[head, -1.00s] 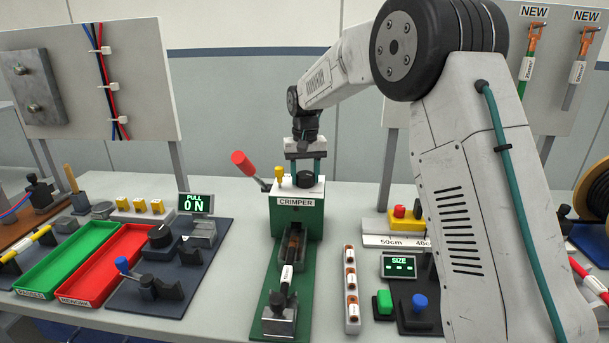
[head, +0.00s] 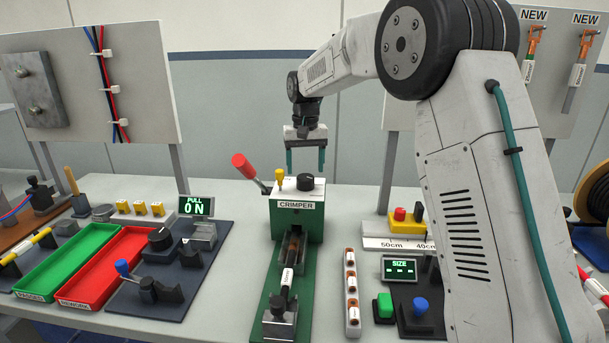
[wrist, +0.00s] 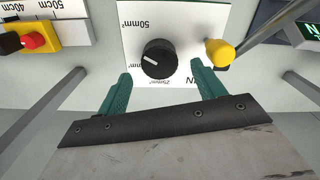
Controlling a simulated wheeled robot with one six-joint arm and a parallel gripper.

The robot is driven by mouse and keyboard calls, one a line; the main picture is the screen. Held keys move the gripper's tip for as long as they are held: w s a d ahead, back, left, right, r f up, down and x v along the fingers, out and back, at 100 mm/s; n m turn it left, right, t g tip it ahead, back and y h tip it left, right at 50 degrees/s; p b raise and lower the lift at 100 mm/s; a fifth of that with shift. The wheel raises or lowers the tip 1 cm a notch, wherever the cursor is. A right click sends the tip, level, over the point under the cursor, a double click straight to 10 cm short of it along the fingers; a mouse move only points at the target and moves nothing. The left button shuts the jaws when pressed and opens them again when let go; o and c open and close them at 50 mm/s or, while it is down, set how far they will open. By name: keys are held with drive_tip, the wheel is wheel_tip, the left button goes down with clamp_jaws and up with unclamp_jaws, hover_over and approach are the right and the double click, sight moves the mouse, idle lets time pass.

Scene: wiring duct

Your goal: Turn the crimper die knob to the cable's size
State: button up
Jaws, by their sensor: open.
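The green crimper (head: 284,222) with a white top stands mid-table. Its black die knob (head: 305,182) is on that top. In the wrist view the knob (wrist: 159,58) has a white pointer mark facing left, and a 50mm² marking sits above left of it. Other markings are partly hidden or hard to read. A black cable (head: 285,284) with a white tag too small to read lies in the crimper's front channel, a copper lug (head: 292,247) at its far end. My gripper (head: 305,170) is open and empty above the knob; its fingertips (wrist: 160,72) are apart.
The crimper's red-handled lever (head: 245,166) and a yellow knob (head: 280,175) stand left of the die knob. A size display (head: 399,267) at right shows only dashes. Green (head: 26,282) and red (head: 66,299) trays lie at left.

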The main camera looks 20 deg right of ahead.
sight(305, 176)
drive_tip(key=shift+r, duration=1.95)
drive_tip(key=s+f, duration=0.2)
drive_tip(key=f, duration=0.1)
drive_tip(key=shift+s+g, duration=0.2)
drive_tip(key=shift+g, duration=0.1)
drive_tip(key=s, duration=0.3)
drive_tip(key=shift+d+f+n, duration=0.1)
drive_tip(key=shift+n, duration=0.2)
drive_tip(key=s+d+r+t, duration=0.1)
drive_tip(key=s, duration=1.9)
drive_tip(key=s+d+n+t, duration=0.1)
drive_tip(key=s, duration=2)
drive_tip(key=shift+s+d+r, duration=0.25)
drive_tip(key=shift+d+r, duration=0.05)
drive_tip(key=shift+r, duration=0.05)
